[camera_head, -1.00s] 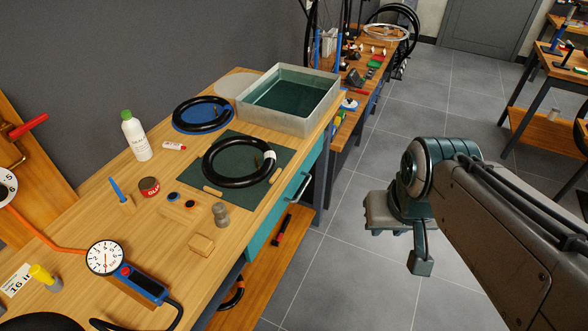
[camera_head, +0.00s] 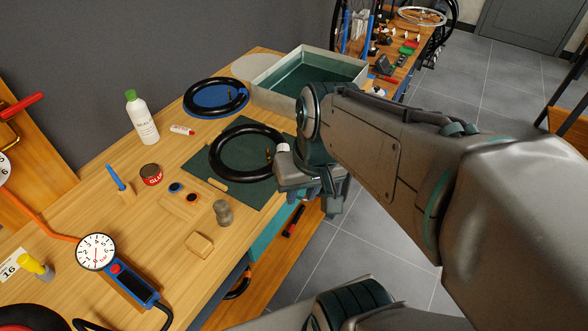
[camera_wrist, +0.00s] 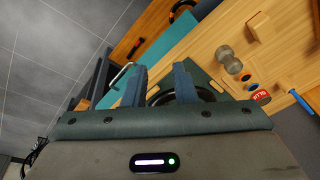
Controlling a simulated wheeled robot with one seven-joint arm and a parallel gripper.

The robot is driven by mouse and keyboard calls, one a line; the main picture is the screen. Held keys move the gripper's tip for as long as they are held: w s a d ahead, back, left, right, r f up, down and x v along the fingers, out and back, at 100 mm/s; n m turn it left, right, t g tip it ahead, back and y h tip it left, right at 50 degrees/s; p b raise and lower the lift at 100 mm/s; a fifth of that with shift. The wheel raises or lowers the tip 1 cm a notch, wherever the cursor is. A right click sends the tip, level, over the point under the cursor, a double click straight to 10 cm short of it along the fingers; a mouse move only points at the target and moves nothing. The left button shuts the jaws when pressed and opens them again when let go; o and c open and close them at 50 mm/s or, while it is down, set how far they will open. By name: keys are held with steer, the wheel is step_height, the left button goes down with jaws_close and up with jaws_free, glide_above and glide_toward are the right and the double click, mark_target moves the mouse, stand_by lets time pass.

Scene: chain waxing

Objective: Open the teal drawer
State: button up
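The teal drawer (camera_head: 268,236) is set under the front edge of the wooden workbench (camera_head: 120,215). In the head view my gripper and arm hide most of its front and its handle. In the wrist view the teal front (camera_wrist: 168,52) slants across the picture and looks flush with the bench. Its pale bar handle (camera_wrist: 122,75) shows just left of the fingers. My gripper (camera_wrist: 161,72) is open and empty, its two blue-grey fingers apart. In the head view my gripper (camera_head: 322,198) is at the bench's front edge, by the dark green mat; I cannot tell whether it touches anything.
A black tyre (camera_head: 216,163) lies on the green mat (camera_head: 243,200) close to my gripper. A metal tray (camera_head: 262,97) stands behind it. A grey weight (camera_head: 222,212) and a wooden block (camera_head: 199,245) are on the bench. The floor (camera_head: 375,225) to the right is clear.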

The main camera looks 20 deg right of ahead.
steer(key=w+d+f+m+y+b, duration=0.2)
steer(key=f+y+b, duration=0.1)
steer(key=f+b, duration=0.25)
steer(key=w+d+f+m+t+y+b, duration=0.1)
steer(key=d+f+y+b, duration=0.1)
steer(key=f+b, duration=0.3)
steer(key=w+d+f+m+y+b, duration=0.2)
steer(key=f+y+b, duration=0.15)
steer(key=f, duration=0.25)
steer(key=w+d+f+m+t+b, duration=0.2)
steer(key=d+f+t+b, duration=0.25)
steer(key=d, duration=0.35)
steer(key=w+d+f+m+t+b, duration=0.25)
steer(key=d+f+t+b, duration=0.2)
steer(key=d, duration=0.25)
steer(key=x, duration=0.4)
steer(key=b+x, duration=0.1)
steer(key=x, duration=0.3)
steer(key=r+x, duration=0.1)
steer(key=x, duration=0.3)
steer(key=shift+w+a+f+b, duration=0.1)
steer(key=shift+w+a+b, duration=0.2)
steer(key=shift+b, duration=0.05)
jaws_close()
